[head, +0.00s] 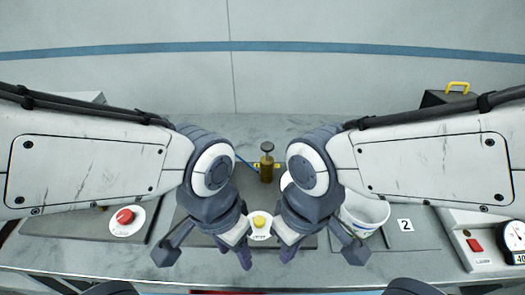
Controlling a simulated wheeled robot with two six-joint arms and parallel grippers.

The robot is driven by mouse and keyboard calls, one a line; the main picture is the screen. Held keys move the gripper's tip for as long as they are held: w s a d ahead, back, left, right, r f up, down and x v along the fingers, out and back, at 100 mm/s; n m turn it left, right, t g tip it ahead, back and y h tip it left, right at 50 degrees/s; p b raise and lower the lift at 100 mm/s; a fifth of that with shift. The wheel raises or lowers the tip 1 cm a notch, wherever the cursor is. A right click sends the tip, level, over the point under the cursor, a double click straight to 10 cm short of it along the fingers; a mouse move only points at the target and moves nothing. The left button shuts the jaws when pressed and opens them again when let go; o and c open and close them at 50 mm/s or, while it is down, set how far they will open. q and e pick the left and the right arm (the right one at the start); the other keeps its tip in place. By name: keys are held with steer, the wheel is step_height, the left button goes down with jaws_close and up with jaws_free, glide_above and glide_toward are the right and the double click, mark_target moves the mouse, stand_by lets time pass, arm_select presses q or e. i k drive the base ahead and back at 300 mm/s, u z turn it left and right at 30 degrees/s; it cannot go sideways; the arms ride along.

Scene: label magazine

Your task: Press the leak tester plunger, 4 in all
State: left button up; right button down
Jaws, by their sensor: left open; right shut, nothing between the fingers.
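The leak tester looks like a brass cylinder (267,174) standing upright at the middle of the bench, with a dark round plunger knob (267,147) raised on a thin rod above it. My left gripper (236,252) is nearer to me and left of it, pointing down and open. My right gripper (286,252) is nearer to me and a little right of it, pointing down, shut and empty. Neither gripper touches the knob. The fingertips are small and partly hidden by my wrists.
A yellow button (259,221) on a white base sits between my grippers. A red button (125,217) is at the left. A white tub (364,213), a card marked 2 (404,225), a red switch (474,245) and a dial gauge (516,238) are at the right.

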mark_target(267, 147)
steer(key=u, duration=0.55)
steer(key=k, duration=1.2)
steer(key=u, duration=1.15)
steer(key=i, duration=1.4)
steer(key=z, duration=1)
steer(key=i, duration=0.3)
steer(key=z, duration=0.3)
